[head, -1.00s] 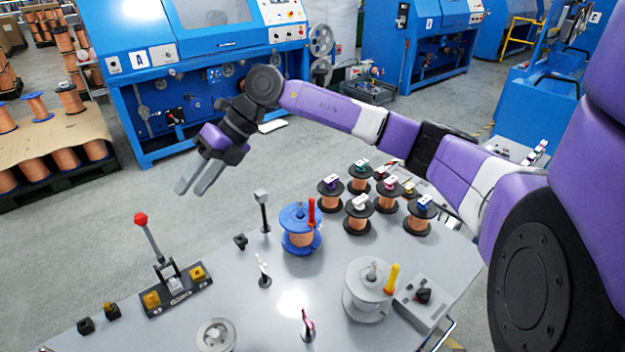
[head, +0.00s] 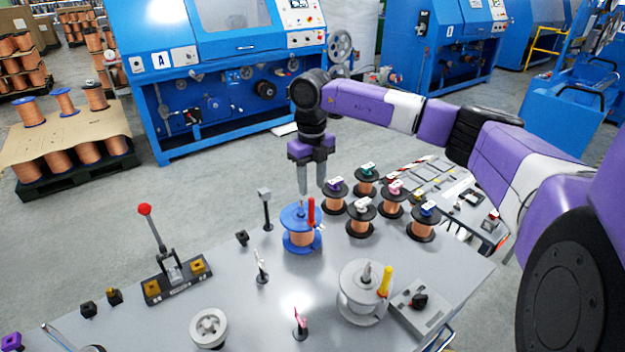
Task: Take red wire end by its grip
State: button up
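A blue-flanged spool (head: 296,242) with copper-coloured wire stands on the grey table. A red upright grip (head: 311,210) sits at its right side. My gripper (head: 312,188) points straight down above the spool. Its two grey fingers are apart and look empty. The fingertips appear close to the top of the red grip, one to each side of it in the picture. I cannot tell the exact height or depth between them. The wire end itself is too small to make out.
Several black-flanged copper spools (head: 361,216) stand close on the right. A grey spool with a yellow grip (head: 384,281) is at front right. A small post (head: 265,206) stands left of the blue spool. A red-knobbed lever (head: 145,210) is farther left.

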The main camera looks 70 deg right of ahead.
aim_at(312, 198)
jog(key=shift+f+b, duration=2.05)
jog(key=shift+f, duration=1.55)
grip_shut()
